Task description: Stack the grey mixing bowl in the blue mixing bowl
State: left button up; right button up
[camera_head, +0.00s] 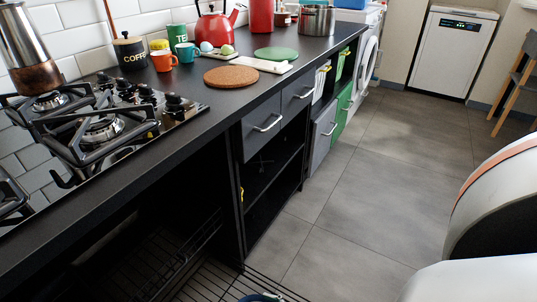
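I cannot make out the grey mixing bowl or the blue mixing bowl in the head view. A small bluish rounded thing (262,297) is cut off by the bottom edge, above the wire rack, and I cannot tell what it is. Neither of my grippers is in view. White rounded parts of my own body fill the lower right.
The black counter has a gas hob (100,130) with a moka pot (29,50), a cork mat (231,76), mugs and a red kettle (214,24). A pulled-out wire rack (200,282) is low at the front. The grey tiled floor (375,190) is clear.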

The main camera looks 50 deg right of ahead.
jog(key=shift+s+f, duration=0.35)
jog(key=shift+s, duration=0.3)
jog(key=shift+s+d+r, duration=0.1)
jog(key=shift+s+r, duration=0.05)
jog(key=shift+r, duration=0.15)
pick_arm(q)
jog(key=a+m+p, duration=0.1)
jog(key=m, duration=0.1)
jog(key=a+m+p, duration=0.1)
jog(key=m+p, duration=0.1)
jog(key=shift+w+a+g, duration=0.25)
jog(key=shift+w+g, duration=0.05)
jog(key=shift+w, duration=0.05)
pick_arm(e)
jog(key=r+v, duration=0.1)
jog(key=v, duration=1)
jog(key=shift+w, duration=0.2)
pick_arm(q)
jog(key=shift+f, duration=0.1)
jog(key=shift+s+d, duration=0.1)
